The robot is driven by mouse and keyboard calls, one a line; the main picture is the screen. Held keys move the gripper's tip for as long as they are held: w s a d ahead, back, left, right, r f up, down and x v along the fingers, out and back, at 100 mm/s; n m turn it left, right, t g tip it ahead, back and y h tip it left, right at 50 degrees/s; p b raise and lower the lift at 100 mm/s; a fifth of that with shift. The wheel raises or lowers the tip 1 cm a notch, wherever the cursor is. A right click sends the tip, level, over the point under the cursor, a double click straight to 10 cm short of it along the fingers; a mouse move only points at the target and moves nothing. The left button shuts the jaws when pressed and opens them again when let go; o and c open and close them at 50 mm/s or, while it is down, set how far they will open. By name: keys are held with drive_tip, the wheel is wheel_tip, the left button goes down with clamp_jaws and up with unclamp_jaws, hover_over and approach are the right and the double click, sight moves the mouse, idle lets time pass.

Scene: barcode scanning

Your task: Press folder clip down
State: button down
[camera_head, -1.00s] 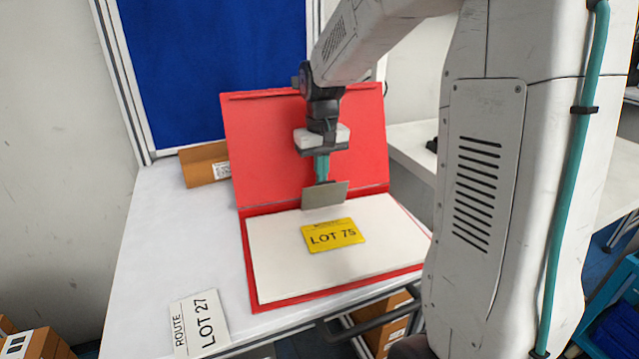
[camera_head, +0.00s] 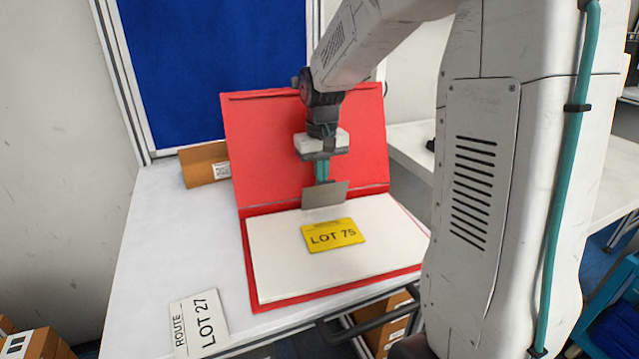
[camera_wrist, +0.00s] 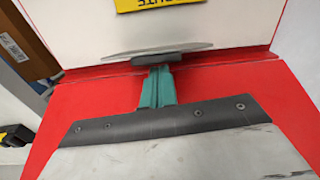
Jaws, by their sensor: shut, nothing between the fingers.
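A red folder (camera_head: 265,160) lies open on the white table, its cover standing up at the back. A stack of white paper (camera_head: 280,265) lies in it. A grey metal clip plate (camera_head: 325,198) stands tilted at the paper's back edge, near the hinge. My gripper (camera_head: 322,181) points down with its teal fingers shut and empty, tips at the clip's upper edge. In the wrist view the dark fingertips (camera_wrist: 157,63) overlap the clip's grey plate (camera_wrist: 115,55); I cannot tell whether they press on it. The clip's base is partly hidden.
A yellow LOT 75 card (camera_head: 333,235) lies on the paper. A white LOT 27 card (camera_head: 200,322) lies at the table's front left. A brown cardboard piece (camera_head: 203,165) stands left of the cover. The table left of the folder (camera_head: 185,235) is clear.

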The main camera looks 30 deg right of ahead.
sight(326, 183)
drive_tip(key=shift+f, duration=0.95)
drive_tip(key=shift+s+a, duration=0.25)
drive_tip(key=shift+s, duration=0.5)
drive_tip(key=shift+s+a, duration=0.2)
drive_tip(key=shift+s, duration=0.5)
drive_tip(key=shift+r, duration=4.5)
drive_tip(key=s+a+n, duration=0.1)
drive_tip(key=s+a, duration=0.4)
drive_tip(key=s, duration=0.7)
drive_tip(key=s+a+n+t, duration=0.1)
drive_tip(key=s+a, duration=0.5)
drive_tip(key=s, duration=0.6)
drive_tip(key=shift+f, duration=0.35)
